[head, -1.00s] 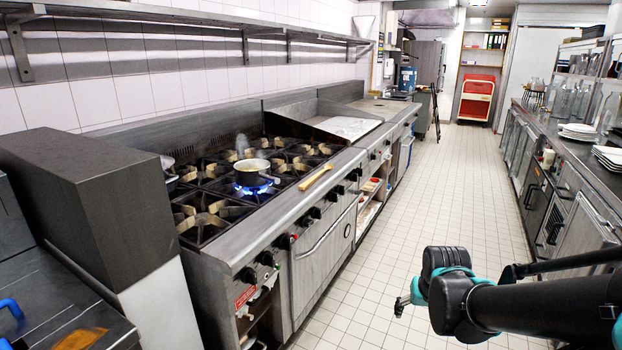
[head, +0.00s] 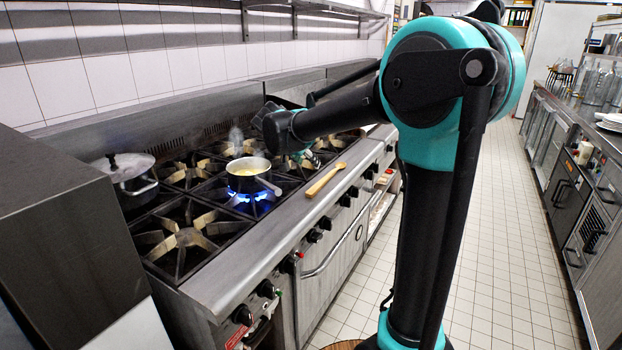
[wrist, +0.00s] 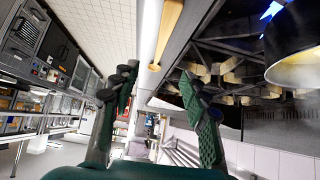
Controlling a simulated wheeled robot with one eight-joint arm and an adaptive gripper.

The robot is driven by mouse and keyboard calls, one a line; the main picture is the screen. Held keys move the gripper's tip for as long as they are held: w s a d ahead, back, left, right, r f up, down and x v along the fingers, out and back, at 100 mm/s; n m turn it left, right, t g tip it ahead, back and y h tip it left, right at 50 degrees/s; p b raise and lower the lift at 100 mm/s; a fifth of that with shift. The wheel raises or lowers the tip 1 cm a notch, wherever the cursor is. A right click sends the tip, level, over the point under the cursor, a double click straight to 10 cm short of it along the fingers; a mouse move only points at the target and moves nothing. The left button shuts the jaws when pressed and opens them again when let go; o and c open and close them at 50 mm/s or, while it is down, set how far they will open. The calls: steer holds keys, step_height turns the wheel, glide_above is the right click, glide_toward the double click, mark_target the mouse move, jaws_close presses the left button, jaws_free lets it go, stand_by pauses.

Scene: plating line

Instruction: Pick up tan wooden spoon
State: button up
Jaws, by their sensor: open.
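The tan wooden spoon (head: 326,180) lies on the steel front ledge of the stove, to the right of the pot in the head view. In the wrist view the spoon (wrist: 168,28) shows at the top centre, its far end running out of the picture. My gripper (head: 307,160) is over the burners just behind the spoon in the head view, partly hidden by my arm. In the wrist view my gripper (wrist: 158,74) has its two fingers spread wide with nothing between them. The spoon lies beyond the fingertips, apart from them.
A steaming pot (head: 246,178) with yellowish contents sits on a lit blue flame beside the spoon; its handle points toward the ledge. A lidded pot (head: 127,178) stands at the stove's left. A steel counter (head: 575,130) runs along the right. The tiled aisle (head: 500,240) is open.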

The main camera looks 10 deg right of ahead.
glide_toward(322, 180)
steer(key=x, duration=0.3)
steer(key=shift+d, duration=0.4)
steer(key=shift+a+x, duration=0.1)
steer(key=shift+x, duration=1.2)
steer(key=shift+a+x, duration=0.15)
steer(key=shift+x, duration=1.2)
steer(key=shift+f, duration=0.1)
jaws_close()
